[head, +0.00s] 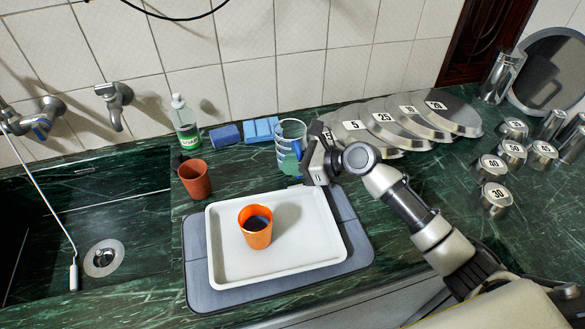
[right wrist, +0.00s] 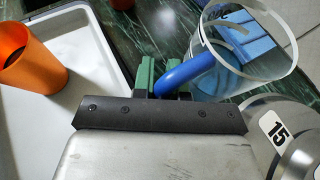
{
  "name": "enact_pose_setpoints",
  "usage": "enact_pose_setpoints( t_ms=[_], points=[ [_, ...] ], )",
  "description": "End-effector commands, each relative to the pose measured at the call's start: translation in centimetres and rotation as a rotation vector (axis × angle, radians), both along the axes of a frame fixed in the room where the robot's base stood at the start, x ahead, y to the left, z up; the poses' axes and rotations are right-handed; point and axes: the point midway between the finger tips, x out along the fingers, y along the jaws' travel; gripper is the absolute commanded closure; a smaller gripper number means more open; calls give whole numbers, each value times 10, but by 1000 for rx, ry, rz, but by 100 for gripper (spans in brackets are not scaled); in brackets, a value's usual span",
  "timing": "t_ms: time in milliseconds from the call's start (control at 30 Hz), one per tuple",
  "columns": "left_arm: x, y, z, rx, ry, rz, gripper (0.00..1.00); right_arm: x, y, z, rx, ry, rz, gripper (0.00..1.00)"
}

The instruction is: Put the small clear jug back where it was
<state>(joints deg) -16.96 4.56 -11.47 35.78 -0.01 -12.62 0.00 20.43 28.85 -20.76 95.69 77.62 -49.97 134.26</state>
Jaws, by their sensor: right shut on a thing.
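The small clear jug (head: 289,140) is at the back of the green counter, behind the tray, with its open top up. In the right wrist view it has a clear body (right wrist: 240,50) with a white rim line and a blue handle (right wrist: 185,75). My right gripper (head: 301,150) is at the jug's right side. In the right wrist view its green fingertips (right wrist: 165,80) are shut on the blue handle. I cannot tell whether the jug's base touches the counter. My left gripper is not in view.
A white tray (head: 224,262) on a grey mat (head: 197,283) holds an orange cup (head: 256,232) with dark contents. A terracotta cup (head: 195,179), green-labelled bottle (head: 184,122) and blue sponges (head: 261,130) stand left of the jug. Numbered steel lids (head: 437,115) lie right. The sink (head: 100,225) is left.

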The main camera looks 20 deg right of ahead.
Motion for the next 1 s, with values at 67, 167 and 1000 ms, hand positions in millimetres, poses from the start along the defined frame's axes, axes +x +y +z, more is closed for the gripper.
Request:
enact_pose_setpoints(
  t_ms=[67,167,1000],
  points=[
    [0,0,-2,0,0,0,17,0,0,-10,3,-1,0,100],
    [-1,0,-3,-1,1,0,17,0,0,-15,3,-3,-1,100],
    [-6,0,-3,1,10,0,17,0,-1,-15,1,-2,-1,62]
  ],
)
